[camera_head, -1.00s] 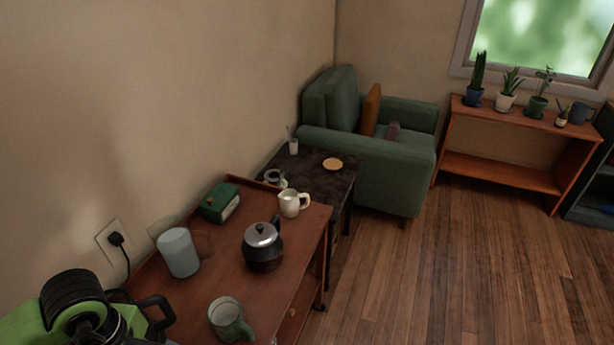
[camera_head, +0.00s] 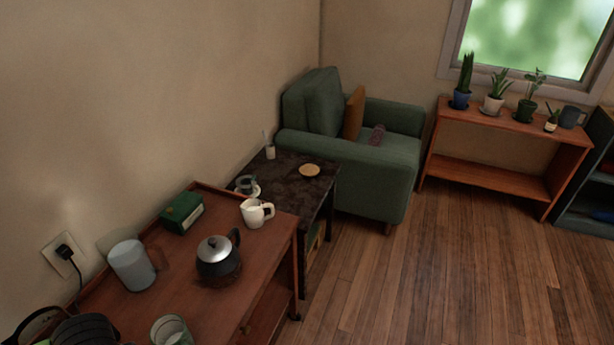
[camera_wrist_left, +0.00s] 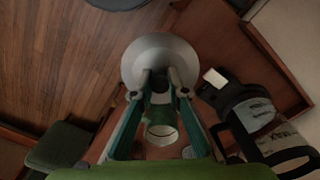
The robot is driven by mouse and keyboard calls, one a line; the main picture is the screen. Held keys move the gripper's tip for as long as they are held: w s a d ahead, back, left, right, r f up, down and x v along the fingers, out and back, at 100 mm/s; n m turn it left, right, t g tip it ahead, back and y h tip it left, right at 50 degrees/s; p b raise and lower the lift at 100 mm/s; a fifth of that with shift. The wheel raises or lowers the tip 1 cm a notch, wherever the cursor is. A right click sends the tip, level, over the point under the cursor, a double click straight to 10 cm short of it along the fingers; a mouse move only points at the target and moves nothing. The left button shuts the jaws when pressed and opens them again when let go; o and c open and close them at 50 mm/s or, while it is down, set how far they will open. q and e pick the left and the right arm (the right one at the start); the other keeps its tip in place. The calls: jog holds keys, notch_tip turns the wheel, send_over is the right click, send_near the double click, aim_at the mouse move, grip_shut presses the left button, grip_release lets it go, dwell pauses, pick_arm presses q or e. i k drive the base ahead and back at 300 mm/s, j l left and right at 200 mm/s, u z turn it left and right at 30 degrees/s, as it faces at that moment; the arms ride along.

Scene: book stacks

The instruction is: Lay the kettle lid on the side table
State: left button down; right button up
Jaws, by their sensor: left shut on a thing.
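My left gripper (camera_wrist_left: 160,86) shows in the left wrist view. It is shut on a round grey disc (camera_wrist_left: 160,50), which looks like the kettle lid, seen from above with the fingertips at its middle. The head view does not show this gripper or the disc. The dark side table (camera_head: 290,190) stands beyond the cart, beside the armchair. My right gripper is in neither view.
The side table holds a tan round dish (camera_head: 309,170), a glass cup (camera_head: 247,185) and a small white pot (camera_head: 270,152). A white mug (camera_head: 254,213), green box (camera_head: 181,213), grey cylinder (camera_head: 132,265) and green mug (camera_head: 171,331) stand on the cart (camera_head: 205,305). Wooden floor right is clear.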

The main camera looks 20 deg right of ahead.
aim_at(297, 189)
jog(key=i+l+z, duration=0.25)
jog(key=i+l, duration=0.45)
jog(key=i+l+z, duration=0.3)
jog(key=i+l, duration=0.45)
jog(key=i+j, duration=0.2)
jog(key=i+j+z, duration=0.1)
jog(key=i, duration=0.3)
